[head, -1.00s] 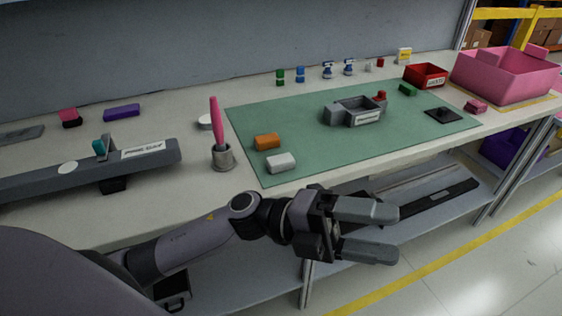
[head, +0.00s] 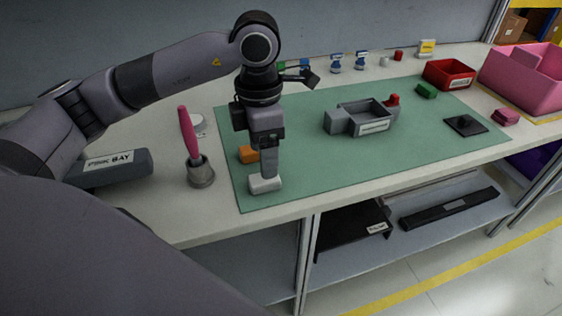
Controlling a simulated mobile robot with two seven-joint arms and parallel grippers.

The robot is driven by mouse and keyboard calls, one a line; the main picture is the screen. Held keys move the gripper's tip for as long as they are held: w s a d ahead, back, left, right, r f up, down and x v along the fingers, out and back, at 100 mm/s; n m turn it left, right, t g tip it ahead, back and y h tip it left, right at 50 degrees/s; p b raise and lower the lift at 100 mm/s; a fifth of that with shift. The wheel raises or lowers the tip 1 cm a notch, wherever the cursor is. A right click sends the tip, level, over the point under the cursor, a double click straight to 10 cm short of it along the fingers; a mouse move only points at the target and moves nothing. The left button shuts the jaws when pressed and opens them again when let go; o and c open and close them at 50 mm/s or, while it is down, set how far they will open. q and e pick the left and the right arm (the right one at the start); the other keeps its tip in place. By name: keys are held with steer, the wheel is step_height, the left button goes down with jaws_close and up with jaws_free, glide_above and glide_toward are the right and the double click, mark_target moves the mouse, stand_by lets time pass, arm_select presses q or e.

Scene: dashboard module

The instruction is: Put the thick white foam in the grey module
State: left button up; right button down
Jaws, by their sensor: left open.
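The thick white foam (head: 266,185) is a small pale block lying near the front left of the green mat. My left gripper (head: 270,172) points straight down over it, with its fingertips at or just above the foam; contact is hard to tell. It is open. The grey module (head: 371,118) is an open box with a label on its front and a block on its left side, standing on the middle of the mat. It is empty as far as I can see. My right gripper is out of view.
An orange block (head: 249,154) lies just behind the foam, partly hidden by my gripper. A metal cup (head: 201,175) with a pink-handled tool stands to the left. A red bin (head: 448,74), a green block (head: 427,90) and a black plate (head: 465,125) are to the right.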

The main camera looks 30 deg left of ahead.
mark_target(264, 182)
arm_select(q)
steer(key=shift+w+a, duration=0.15)
steer(key=shift+w, duration=0.2)
steer(key=shift+f, duration=0.35)
steer(key=f, duration=0.5)
steer(key=shift+s+a+f+p, duration=0.1)
steer(key=shift+a+f+p, duration=0.1)
steer(key=shift+f+p, duration=0.1)
steer(key=shift+f, duration=0.35)
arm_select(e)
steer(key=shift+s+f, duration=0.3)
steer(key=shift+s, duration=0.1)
arm_select(q)
steer(key=c, duration=1.2)
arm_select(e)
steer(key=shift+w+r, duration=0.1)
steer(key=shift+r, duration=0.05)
arm_select(q)
steer(key=shift+r, duration=0.15)
